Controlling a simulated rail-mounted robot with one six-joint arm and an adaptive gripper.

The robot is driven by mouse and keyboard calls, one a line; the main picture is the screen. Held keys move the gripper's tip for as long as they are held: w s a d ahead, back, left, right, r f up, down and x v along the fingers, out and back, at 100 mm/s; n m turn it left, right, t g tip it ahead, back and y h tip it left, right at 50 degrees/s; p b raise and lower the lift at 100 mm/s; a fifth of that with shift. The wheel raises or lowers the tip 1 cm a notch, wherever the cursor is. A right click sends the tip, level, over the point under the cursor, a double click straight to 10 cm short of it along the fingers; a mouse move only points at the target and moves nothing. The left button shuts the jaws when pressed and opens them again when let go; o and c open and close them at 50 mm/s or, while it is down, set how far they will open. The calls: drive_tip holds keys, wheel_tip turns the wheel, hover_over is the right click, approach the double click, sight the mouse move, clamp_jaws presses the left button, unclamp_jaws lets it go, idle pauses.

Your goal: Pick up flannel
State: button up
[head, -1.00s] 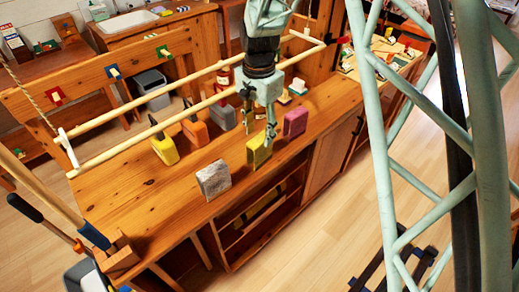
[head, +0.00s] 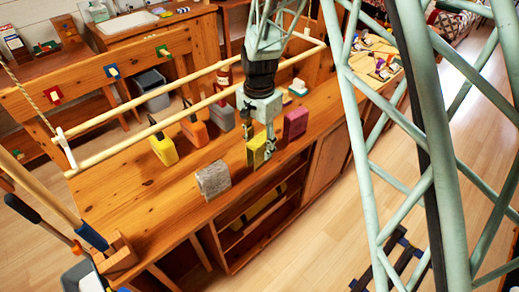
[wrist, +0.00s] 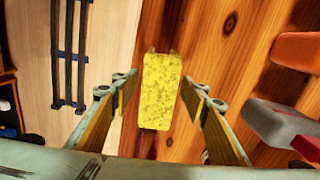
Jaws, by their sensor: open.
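Several upright, cloth-like blocks stand on the wooden counter; none is labelled, so I cannot tell for certain which is the flannel. A mottled yellow block (head: 255,152) stands near the front edge, below my gripper (head: 262,147). In the wrist view the yellow block (wrist: 161,92) lies between the two fingers of my gripper (wrist: 160,90). The fingers are open with a gap on both sides. A grey mottled block (head: 213,181) stands to the left and a magenta block (head: 295,123) to the right.
Behind are another yellow block (head: 164,149), an orange block (head: 195,131) and a grey block (head: 222,116), with dark tops or handles. Pale wooden rails (head: 160,126) run above the counter (head: 130,185).

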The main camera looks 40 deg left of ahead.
sight(259, 156)
drive_tip(key=shift+f, duration=0.15)
drive_tip(key=shift+d+f+b, duration=0.1)
drive_tip(key=shift+f+b, duration=0.55)
drive_tip(key=shift+f, duration=1.8)
drive_tip(key=c, duration=0.9)
